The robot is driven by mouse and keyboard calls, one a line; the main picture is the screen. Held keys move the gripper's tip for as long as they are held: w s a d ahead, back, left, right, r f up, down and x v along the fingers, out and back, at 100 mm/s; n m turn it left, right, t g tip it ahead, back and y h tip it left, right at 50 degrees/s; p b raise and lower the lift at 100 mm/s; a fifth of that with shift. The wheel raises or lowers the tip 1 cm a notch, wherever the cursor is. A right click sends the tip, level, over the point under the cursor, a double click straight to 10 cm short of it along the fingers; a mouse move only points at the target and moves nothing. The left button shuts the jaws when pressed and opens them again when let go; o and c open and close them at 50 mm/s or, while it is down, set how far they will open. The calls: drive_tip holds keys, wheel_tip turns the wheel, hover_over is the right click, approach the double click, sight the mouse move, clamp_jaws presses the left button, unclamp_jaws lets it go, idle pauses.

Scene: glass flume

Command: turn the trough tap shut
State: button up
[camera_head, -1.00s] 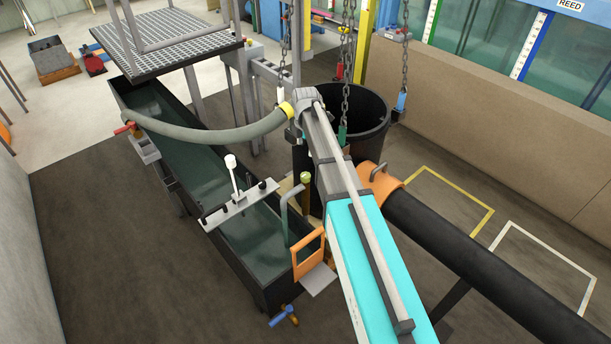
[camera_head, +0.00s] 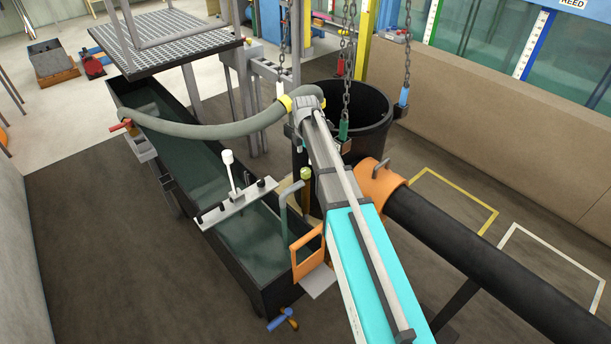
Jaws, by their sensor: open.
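The long black trough (camera_head: 262,284) with greenish water runs from the upper left to the lower middle. A small brass-coloured tap (camera_head: 292,323) with a blue handle (camera_head: 278,319) sits low at its near end, by the bottom edge of the view. The handle points out to the lower left; I cannot tell whether the tap is open or shut. A red-handled fitting (camera_head: 121,125) is on the trough's far left side. My gripper cannot be made out in this view.
A turquoise and grey beam (camera_head: 363,265) reaches up from the bottom, right of the tap. A grey hose (camera_head: 215,132) crosses the trough. A black tub (camera_head: 375,110), hanging chains (camera_head: 348,65) and a thick black pipe (camera_head: 455,250) are to the right. Floor left of the trough (camera_head: 100,240) is clear.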

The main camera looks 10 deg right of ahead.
sight(306, 170)
drive_tip(key=shift+f+b, duration=3.4)
drive_tip(key=shift+f, duration=0.25)
drive_tip(key=c, duration=1.1)
drive_tip(key=shift+c, duration=0.2)
drive_tip(key=shift+m, duration=0.4)
